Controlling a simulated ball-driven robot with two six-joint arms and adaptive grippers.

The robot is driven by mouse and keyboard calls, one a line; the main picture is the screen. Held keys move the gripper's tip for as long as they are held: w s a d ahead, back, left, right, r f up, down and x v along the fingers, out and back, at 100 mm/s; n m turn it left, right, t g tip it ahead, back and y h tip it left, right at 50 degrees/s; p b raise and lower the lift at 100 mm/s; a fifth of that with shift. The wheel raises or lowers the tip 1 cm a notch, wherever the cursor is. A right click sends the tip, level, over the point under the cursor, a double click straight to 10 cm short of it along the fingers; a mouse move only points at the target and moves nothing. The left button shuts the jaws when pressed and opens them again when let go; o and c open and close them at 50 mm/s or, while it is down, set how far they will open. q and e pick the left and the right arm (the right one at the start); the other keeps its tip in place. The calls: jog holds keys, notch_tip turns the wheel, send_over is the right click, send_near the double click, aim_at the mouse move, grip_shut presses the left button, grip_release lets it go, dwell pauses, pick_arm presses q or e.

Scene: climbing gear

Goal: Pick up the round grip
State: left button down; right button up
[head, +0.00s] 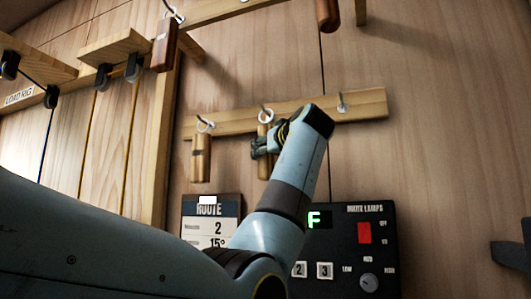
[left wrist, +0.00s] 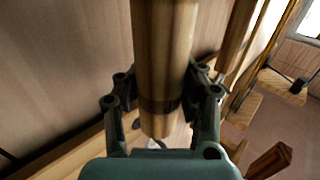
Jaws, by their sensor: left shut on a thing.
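The round grip (head: 264,168) is a pale wooden cylinder hanging from a hook on a wooden rail. My left gripper (head: 261,146) is at it, and the arm hides part of it in the head view. In the left wrist view the grip (left wrist: 165,50) runs between the two fingers of my left gripper (left wrist: 160,92), with a dark band near its end. The fingers are shut on it from both sides.
Another wooden grip (head: 201,158) hangs just left on the same rail (head: 365,104). An empty hook (head: 342,104) is to the right. A route card (head: 211,222) and a black control panel (head: 345,245) are below. A dark object (head: 511,254) shows at the right edge.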

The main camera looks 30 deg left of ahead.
pick_arm(q)
jog(key=shift+r+b, duration=0.35)
jog(key=shift+r, duration=0.25)
jog(key=shift+s+d, duration=0.15)
jog(key=shift+s, duration=0.15)
jog(key=s+d+b, duration=0.4)
jog(key=s+b, duration=0.1)
jog(key=s, duration=1.2)
jog(key=shift+r+b, duration=0.15)
jog(key=shift+b, duration=0.15)
